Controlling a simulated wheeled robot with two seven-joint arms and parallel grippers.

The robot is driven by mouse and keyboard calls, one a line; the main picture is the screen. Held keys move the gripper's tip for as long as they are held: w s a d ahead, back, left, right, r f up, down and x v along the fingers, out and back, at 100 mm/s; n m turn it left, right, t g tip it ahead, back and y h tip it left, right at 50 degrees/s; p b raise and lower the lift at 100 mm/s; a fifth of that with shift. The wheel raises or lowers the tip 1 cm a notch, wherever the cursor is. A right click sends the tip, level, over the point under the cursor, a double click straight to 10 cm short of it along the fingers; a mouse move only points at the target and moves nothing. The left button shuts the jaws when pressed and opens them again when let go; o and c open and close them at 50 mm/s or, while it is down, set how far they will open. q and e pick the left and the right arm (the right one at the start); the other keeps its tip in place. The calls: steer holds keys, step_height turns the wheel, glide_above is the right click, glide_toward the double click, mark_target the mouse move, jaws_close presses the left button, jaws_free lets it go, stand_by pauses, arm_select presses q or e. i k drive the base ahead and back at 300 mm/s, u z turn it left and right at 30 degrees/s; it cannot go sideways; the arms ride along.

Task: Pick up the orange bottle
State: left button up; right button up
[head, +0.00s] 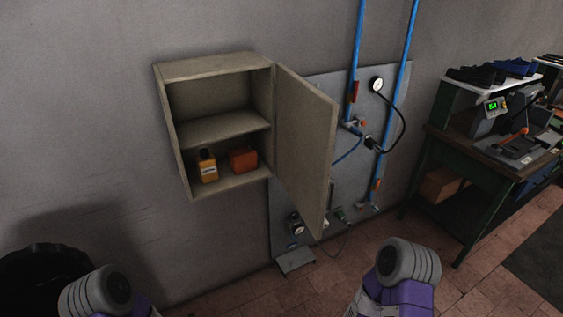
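The orange bottle (208,170) stands upright on the bottom shelf of an open wall cabinet (178,130). It is yellow-orange with a dark cap and a pale label. A red-orange item (243,160), box-like in shape, sits just to its right, close to it. Only rounded grey and purple parts of my two arms show at the bottom edge, one at left and one at right of centre. Neither gripper's fingers are in view. Nothing touches the bottle from my side.
The cabinet door (305,145) stands open to the right, jutting outward. Behind it is a panel with blue pipes (404,80) and a gauge (377,85). A workbench (480,160) stands at right, a dark bin (40,275) at lower left. Space before the cabinet opening looks clear.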

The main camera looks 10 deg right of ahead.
mark_target(206, 162)
steer(key=z, duration=0.35)
steer(key=i, duration=1)
steer(key=z, duration=0.05)
